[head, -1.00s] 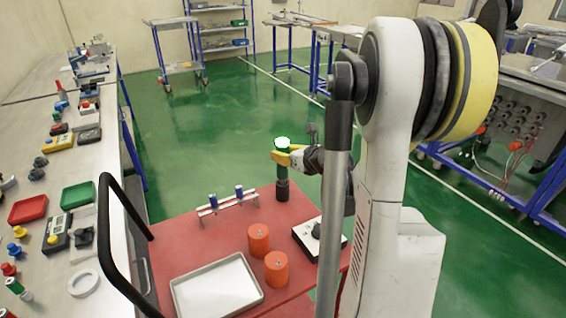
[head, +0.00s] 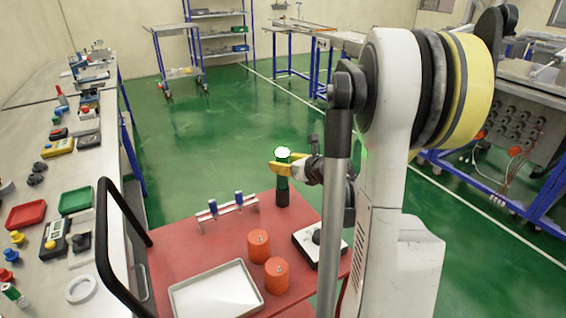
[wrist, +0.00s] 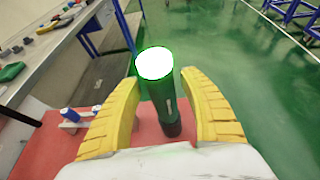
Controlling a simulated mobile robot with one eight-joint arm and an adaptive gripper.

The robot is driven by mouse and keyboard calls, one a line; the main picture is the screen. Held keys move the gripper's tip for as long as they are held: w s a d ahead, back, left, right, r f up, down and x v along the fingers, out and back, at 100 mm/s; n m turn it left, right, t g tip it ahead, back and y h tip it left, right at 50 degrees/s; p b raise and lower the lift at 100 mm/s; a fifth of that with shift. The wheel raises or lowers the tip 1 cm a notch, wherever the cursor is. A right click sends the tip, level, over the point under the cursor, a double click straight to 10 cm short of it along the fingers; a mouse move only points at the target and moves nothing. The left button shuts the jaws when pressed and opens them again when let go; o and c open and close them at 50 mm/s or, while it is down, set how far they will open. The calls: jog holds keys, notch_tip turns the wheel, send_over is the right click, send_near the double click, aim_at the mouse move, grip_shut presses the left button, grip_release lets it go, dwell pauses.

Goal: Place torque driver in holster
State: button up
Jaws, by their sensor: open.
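The torque driver seems to be the dark green cylinder with a bright white top (head: 283,153). It stands upright at the far edge of the red cart top. Its lower end meets a black cylindrical piece (head: 282,196), which may be the holster; I cannot tell how deep it sits. My gripper (head: 276,166) has yellow fingers around the driver's upper part. In the wrist view, the driver (wrist: 160,92) stands between the two open fingers (wrist: 160,108), with a visible gap on the right; contact on the left is unclear.
The red cart top (head: 180,250) carries a small rack with blue-topped pieces (head: 228,207), two orange cylinders (head: 276,275), a black-and-white box (head: 312,245) and a pale tray (head: 216,293). A cluttered workbench (head: 35,165) runs along the left. Green floor is clear beyond the cart.

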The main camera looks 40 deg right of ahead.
jog(key=p+v, duration=0.3)
jog(key=v, duration=0.8)
jog(key=w+a+r+n+g+y, duration=0.1)
jog(key=a+r+n+g+y, duration=0.15)
jog(key=a+n, duration=1.5)
jog(key=s+a+n+g, duration=0.2)
jog(key=s+a+n, duration=0.3)
jog(key=n, duration=0.5)
jog(key=s+a+n+g, duration=0.1)
jog(key=s+a+n, duration=0.4)
jog(key=a+n, duration=0.5)
jog(key=shift+r+g, duration=0.25)
jog(key=shift+g, duration=0.1)
jog(key=shift+s+a+h, duration=0.1)
jog(key=shift+a+h, duration=0.05)
jog(key=shift+h, duration=0.1)
